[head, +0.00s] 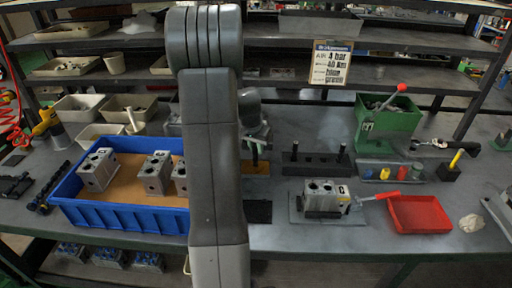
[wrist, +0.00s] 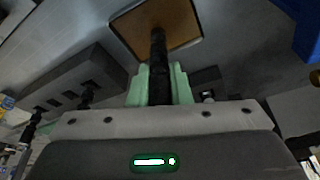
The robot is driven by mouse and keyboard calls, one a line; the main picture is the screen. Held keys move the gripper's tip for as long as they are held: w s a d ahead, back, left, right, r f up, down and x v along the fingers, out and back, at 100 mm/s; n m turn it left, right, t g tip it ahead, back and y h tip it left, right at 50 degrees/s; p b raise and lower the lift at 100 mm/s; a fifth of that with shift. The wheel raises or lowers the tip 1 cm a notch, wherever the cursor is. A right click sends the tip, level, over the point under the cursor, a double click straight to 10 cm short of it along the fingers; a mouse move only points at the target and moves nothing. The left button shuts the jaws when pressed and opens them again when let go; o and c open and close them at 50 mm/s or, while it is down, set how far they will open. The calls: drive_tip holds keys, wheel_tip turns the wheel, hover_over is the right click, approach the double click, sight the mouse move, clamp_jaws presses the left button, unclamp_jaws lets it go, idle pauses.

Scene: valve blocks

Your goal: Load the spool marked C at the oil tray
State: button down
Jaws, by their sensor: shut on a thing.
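My gripper (wrist: 158,85) is shut on a dark spool (wrist: 158,58) in the wrist view, its green fingers on both sides of it. The spool's far end overlaps the brown square oil tray (wrist: 185,22); I cannot tell if it touches. No letter on the spool is readable. In the head view my arm hides most of the gripper and the spool. The valve block marked C (head: 325,196) sits on a grey plate, right of my arm, with a red-handled clamp (head: 378,195) beside it.
A black spool rack (head: 315,167) stands behind the valve block and shows in the wrist view (wrist: 68,82). A blue crate (head: 120,215) with valve blocks is at left. A red tray (head: 420,214) and green bin (head: 388,122) are at right.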

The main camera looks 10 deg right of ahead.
drive_tip(key=shift+f+b, duration=0.55)
drive_tip(key=shift+b, duration=0.05)
idle(1.6)
drive_tip(key=shift+r+p, duration=2.25)
drive_tip(key=shift+r, duration=1.35)
drive_tip(key=shift+f, duration=0.1)
